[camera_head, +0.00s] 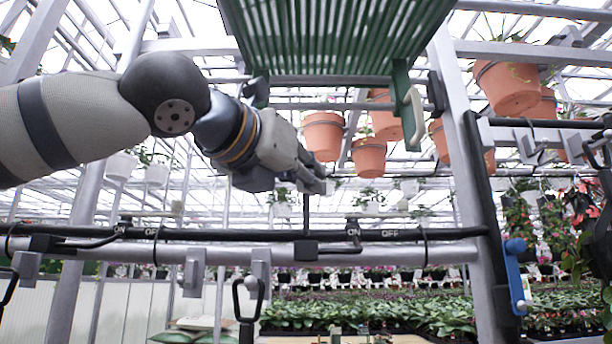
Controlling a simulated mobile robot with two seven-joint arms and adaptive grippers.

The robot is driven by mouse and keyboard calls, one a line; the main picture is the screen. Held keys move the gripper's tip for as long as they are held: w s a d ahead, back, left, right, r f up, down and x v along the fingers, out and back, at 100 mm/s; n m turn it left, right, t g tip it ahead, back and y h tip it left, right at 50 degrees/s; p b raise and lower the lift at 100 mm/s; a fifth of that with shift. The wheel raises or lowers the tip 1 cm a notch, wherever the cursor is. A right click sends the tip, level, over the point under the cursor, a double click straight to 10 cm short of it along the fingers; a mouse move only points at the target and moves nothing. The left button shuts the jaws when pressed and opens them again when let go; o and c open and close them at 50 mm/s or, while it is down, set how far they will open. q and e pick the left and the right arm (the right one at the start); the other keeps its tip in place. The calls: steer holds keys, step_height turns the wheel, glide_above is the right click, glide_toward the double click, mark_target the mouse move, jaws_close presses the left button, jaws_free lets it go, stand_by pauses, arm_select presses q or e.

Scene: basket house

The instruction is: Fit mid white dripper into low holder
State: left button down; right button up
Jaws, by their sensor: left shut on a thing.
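My left gripper (318,181) reaches in from the left, in front of the pipe frame, above the black hose line. Its fingers are closed. A small pale thing (331,187), which looks like the white dripper, shows at the fingertips; most of it is hidden. A thin black upright stem (306,215) rises from the hose line just below the fingers; I cannot tell whether they touch. Grey holders (193,272) and (260,268) hang on the lower grey pipe. I cannot tell which one is the low holder. My right gripper is out of view.
A black hose with ON and OFF marks (400,235) runs along the grey pipe (350,252). A green slatted rack (330,35) hangs overhead. Terracotta pots (323,137) hang behind. A blue lever (516,272) is on the right post.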

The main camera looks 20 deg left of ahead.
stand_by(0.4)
arm_select(q)
steer(key=shift+f, duration=1.5)
steer(key=shift+f, duration=1.5)
steer(key=c, duration=1.6)
jaws_free()
steer(key=shift+s, duration=0.15)
glide_toward(305, 219)
steer(key=shift+v, duration=0.95)
